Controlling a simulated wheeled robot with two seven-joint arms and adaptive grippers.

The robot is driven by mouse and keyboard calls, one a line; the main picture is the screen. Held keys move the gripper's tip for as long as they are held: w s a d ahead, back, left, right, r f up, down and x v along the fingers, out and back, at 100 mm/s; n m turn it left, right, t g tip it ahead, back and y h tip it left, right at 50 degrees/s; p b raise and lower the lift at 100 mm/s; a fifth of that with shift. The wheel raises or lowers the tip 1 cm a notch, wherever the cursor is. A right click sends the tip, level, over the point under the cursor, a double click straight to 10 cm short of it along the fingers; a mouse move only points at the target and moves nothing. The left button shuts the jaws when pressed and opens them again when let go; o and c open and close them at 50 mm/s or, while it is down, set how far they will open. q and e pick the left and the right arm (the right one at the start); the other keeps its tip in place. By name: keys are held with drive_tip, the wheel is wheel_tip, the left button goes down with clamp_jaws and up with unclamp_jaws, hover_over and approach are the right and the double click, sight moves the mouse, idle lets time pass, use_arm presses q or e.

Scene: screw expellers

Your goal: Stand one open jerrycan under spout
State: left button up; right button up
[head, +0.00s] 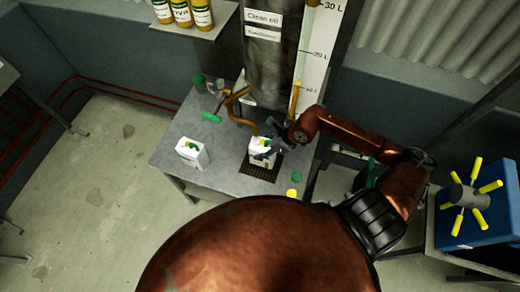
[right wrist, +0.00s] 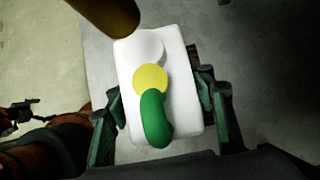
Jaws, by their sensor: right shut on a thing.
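My right gripper (head: 268,146) is shut on a white jerrycan (head: 261,158) with a green handle and a yellow disc on top. In the right wrist view the fingers lie on both sides of this jerrycan (right wrist: 182,75). It is over the dark grate (head: 258,173) on the table; I cannot tell if its base touches. The brown spout (head: 240,118) of the tank comes down close to it, and its end (right wrist: 103,14) shows by the jerrycan's top edge. A second white jerrycan (head: 192,153) stands apart at the left. I cannot tell whether the yellow disc closes the mouth. My left gripper is out of view.
The tank (head: 270,60) with its level scale stands behind the grate. Yellow bottles fill a shelf (head: 196,31) above. The table (head: 222,174) is bare between the jerrycans.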

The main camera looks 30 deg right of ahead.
wheel_tip(320, 180, down, 3)
drive_tip(key=shift+a+r+b, duration=0.1)
drive_tip(key=shift+a+b, duration=0.05)
drive_tip(key=shift+b, duration=0.55)
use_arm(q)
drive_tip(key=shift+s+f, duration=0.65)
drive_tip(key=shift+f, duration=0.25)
use_arm(e)
drive_tip(key=o, duration=1.8)
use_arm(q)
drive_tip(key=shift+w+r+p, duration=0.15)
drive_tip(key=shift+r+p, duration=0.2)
use_arm(e)
drive_tip(key=v, duration=1.2)
